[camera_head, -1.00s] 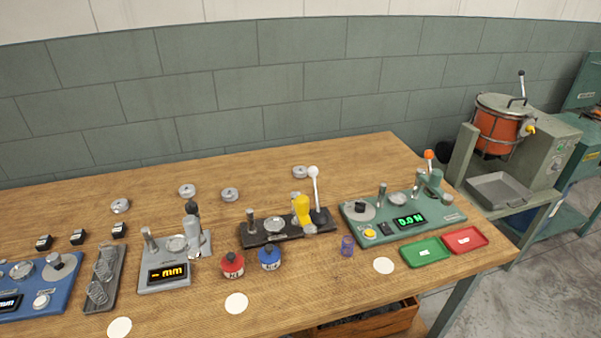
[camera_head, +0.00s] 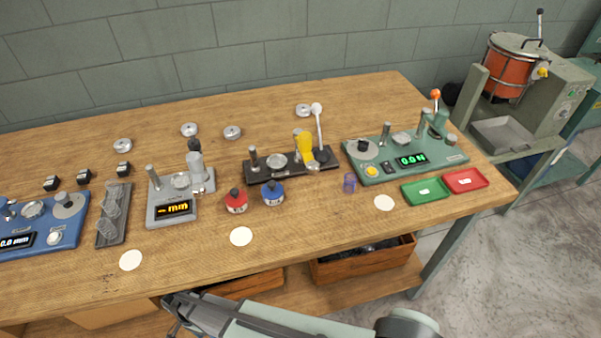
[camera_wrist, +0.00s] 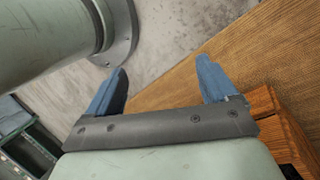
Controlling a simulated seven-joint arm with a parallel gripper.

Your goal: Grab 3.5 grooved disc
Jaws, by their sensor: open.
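Several grey metal discs lie along the back of the wooden table: a left one (camera_head: 123,145), one right of it (camera_head: 189,129), a third (camera_head: 232,132) and one farther right (camera_head: 303,110). Their markings are too small to read, so I cannot tell which is the 3.5 grooved disc. My gripper (camera_wrist: 160,88) is open and empty in the wrist view, its two blue fingers apart. In the head view my arm is at the bottom, in front of the table and well away from the discs.
The table (camera_head: 330,230) holds a blue gauge (camera_head: 40,228), a grey mm gauge (camera_head: 178,200), a black coiler (camera_head: 290,163), a green force tester (camera_head: 405,150), red and blue pots, and green (camera_head: 425,192) and red trays. A wooden crate (camera_head: 365,262) sits below.

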